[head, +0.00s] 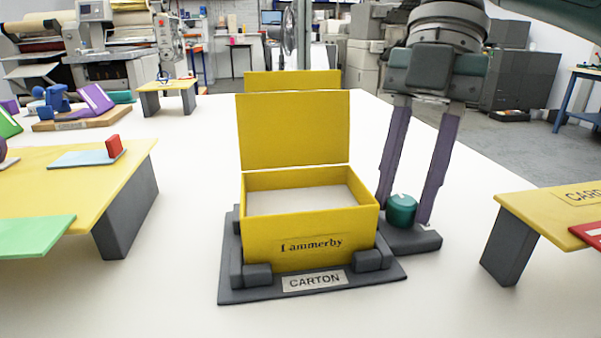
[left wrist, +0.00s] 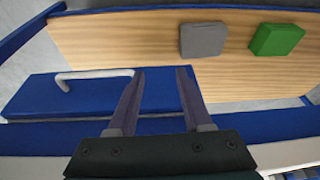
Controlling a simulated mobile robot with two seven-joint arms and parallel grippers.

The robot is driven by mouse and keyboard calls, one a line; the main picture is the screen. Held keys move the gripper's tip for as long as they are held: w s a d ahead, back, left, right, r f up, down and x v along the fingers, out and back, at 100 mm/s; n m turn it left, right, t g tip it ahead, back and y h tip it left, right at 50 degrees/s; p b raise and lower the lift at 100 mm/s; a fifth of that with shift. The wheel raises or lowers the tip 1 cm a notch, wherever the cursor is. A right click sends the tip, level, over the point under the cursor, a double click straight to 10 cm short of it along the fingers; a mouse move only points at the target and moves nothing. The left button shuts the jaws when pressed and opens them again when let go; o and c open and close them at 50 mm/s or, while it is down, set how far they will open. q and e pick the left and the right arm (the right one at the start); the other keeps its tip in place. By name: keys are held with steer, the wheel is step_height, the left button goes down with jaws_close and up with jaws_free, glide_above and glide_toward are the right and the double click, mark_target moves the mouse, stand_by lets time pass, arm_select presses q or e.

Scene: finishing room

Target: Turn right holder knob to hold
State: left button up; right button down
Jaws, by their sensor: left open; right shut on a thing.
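The teal holder knob (head: 401,211) stands on a dark grey base at the right side of the carton holder (head: 234,288). My right gripper (head: 405,212) comes down from above, with one purple finger on each side of the knob, shut on it. The holder, labelled CARTON, has a yellow carton (head: 310,236) marked Lammerby sitting upright in it, lid open and something white inside. Any mark showing the knob's setting cannot be made out. My left gripper (left wrist: 160,70) is open and empty in the left wrist view, away from the holder.
A yellow raised stand (head: 75,165) with a red block is at left, and another yellow stand (head: 545,205) at right. The white table is clear in front. In the left wrist view, a grey block (left wrist: 202,39) and green block (left wrist: 276,40) lie on a wooden surface.

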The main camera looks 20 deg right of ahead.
steer(key=shift+r, duration=0.1)
steer(key=shift+p, duration=0.4)
steer(key=m+t+p, duration=0.1)
steer(key=m+p, duration=0.1)
steer(key=p, duration=0.2)
steer(key=m+p, duration=0.2)
steer(key=p, duration=0.2)
steer(key=m+t+p, duration=0.1)
steer(key=m+p, duration=0.1)
steer(key=p, duration=0.1)
steer(key=shift+s+r+m+t+y+p, duration=0.3)
steer(key=shift+r+m+y+p, duration=0.1)
steer(key=m+t+p, duration=0.1)
steer(key=m+p, duration=0.3)
steer(key=p, duration=0.1)
steer(key=m+t+h+p, duration=0.1)
steer(key=m+t+p, duration=0.1)
steer(key=m+p, duration=0.2)
steer(key=shift+s+a+f+m+p, duration=0.15)
steer(key=shift+m+p, duration=0.25)
steer(key=shift+p, duration=0.75)
steer(key=shift+f+m+t+h+p, duration=0.25)
steer(key=shift+m+t+h+p, duration=0.25)
steer(key=shift+m+p, duration=0.65)
steer(key=c, duration=0.8)
jaws_free()
steer(key=shift+c, duration=0.2)
